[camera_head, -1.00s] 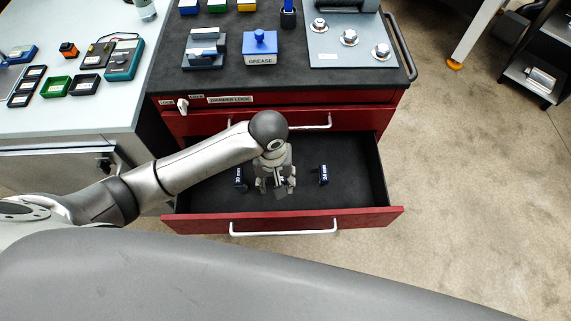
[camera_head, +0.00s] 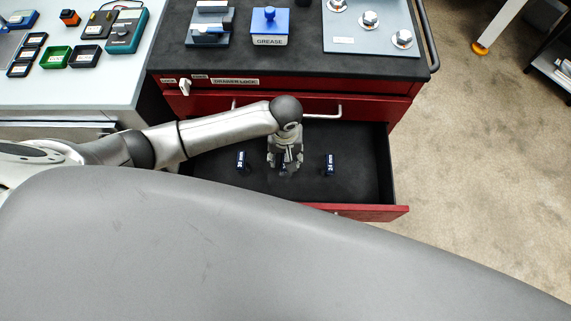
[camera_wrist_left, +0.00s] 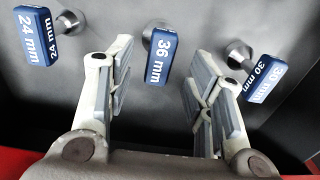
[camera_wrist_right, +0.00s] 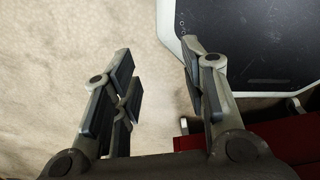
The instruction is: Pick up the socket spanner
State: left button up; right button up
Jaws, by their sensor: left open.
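Three socket spanners with blue labelled grips and metal ends stand in the open drawer (camera_head: 360,178). The 36 mm spanner (camera_wrist_left: 161,56) is in the middle, the 24 mm spanner (camera_head: 330,163) is right of it in the head view, and the 30 mm spanner (camera_head: 241,161) is left. My left gripper (camera_head: 284,168) points down into the drawer, open and empty. In the left wrist view its fingers (camera_wrist_left: 160,80) are spread on either side of the 36 mm spanner, with gaps. In the head view the gripper mostly covers that spanner. My right gripper (camera_wrist_right: 158,70) is open and empty, over the floor side.
The cabinet top above holds a blue grease box (camera_head: 270,27), a grey block holder (camera_head: 211,25) and a plate with bolts (camera_head: 370,30). A light workbench (camera_head: 90,88) stands at left. The red drawer front (camera_head: 370,212) is partly hidden by my body.

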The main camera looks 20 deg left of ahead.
pick_arm(q)
notch_tip(320, 180, down, 3)
jog(key=shift+r, duration=0.15)
pick_arm(e)
jog(key=shift+w+a, duration=0.3)
jog(key=shift+w, duration=0.6)
pick_arm(q)
jog(key=c, duration=1.1)
grip_shut()
pick_arm(e)
jog(key=shift+s, duration=0.5)
pick_arm(q)
jog(key=shift+r, duration=0.1)
pick_arm(e)
jog(key=shift+d, duration=0.15)
